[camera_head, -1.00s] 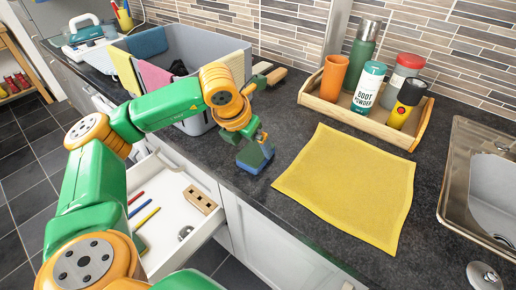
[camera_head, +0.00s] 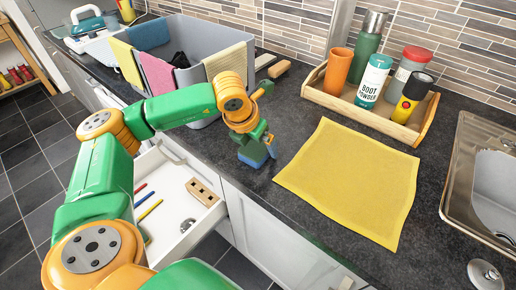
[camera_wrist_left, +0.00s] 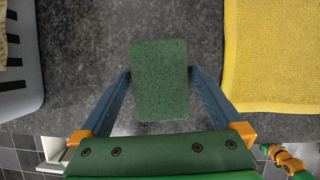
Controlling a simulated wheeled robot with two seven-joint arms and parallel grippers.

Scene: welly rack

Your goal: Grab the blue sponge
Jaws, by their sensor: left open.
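The sponge (camera_wrist_left: 160,80) shows its green scouring face from above in the left wrist view. In the head view the blue sponge (camera_head: 252,158) sits on the dark worktop near its front edge, partly hidden by my gripper. My left gripper (camera_head: 260,148) points down over it. In the left wrist view its blue fingers (camera_wrist_left: 160,76) are open, one on each side of the sponge, with only narrow gaps. I cannot tell if either finger touches it.
A yellow cloth (camera_head: 350,180) lies to the right. Behind it a wooden tray (camera_head: 419,133) holds several bottles and a cup. A grey tub (camera_head: 205,52) with draped cloths stands at left. An open drawer (camera_head: 180,232) lies below. A sink (camera_head: 462,170) is far right.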

